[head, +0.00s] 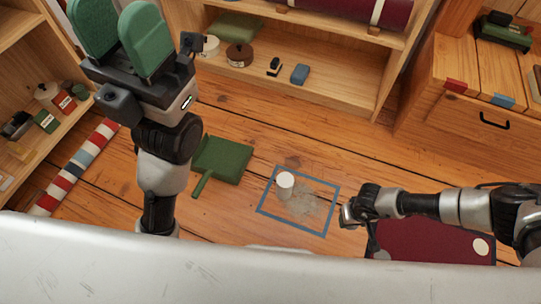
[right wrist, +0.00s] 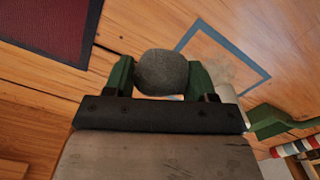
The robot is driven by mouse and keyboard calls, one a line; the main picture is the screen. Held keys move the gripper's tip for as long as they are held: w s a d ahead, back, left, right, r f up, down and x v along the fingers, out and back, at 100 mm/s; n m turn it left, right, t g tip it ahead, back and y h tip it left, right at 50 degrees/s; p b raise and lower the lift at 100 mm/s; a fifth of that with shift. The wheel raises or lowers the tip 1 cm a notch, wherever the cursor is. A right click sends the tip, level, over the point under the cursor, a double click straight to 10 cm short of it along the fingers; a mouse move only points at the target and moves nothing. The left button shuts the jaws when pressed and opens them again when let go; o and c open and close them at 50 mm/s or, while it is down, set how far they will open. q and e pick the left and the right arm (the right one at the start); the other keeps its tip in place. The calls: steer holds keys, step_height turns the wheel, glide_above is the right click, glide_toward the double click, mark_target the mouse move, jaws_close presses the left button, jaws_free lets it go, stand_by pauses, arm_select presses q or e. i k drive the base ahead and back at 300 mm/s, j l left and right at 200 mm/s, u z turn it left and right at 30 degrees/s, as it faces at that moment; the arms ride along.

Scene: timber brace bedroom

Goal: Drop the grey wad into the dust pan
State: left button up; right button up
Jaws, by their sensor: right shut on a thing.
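The grey wad (right wrist: 162,72) is a rounded grey lump between the two green fingers of my right gripper (right wrist: 160,75), which is shut on it. In the head view my right gripper (head: 350,214) is right of the blue square outline, and the wad cannot be made out there. The green dust pan (head: 223,160) lies on the floor left of the square, its handle towards me. Part of it shows at the right of the right wrist view (right wrist: 275,122). My left gripper (head: 118,25) is raised at the upper left, its green pads apart with nothing between them.
A blue square outline (head: 326,184) on the wooden floor encloses a greyish dusty patch (head: 305,203) and a white cylinder (head: 285,180). A dark red mat (head: 430,241) lies under my right arm. Shelves (head: 330,85) stand behind, and a striped strip (head: 75,167) lies left. Floor between pan and square is clear.

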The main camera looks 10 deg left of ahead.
mark_target(236, 157)
steer(key=i+j, duration=0.1)
steer(key=j, duration=0.35)
steer(key=i+j+z, duration=0.1)
steer(key=j, duration=0.4)
steer(key=i+j, duration=0.1)
steer(key=j, duration=0.35)
steer(key=i+j, duration=0.1)
steer(key=j, duration=0.4)
steer(key=z, duration=0.05)
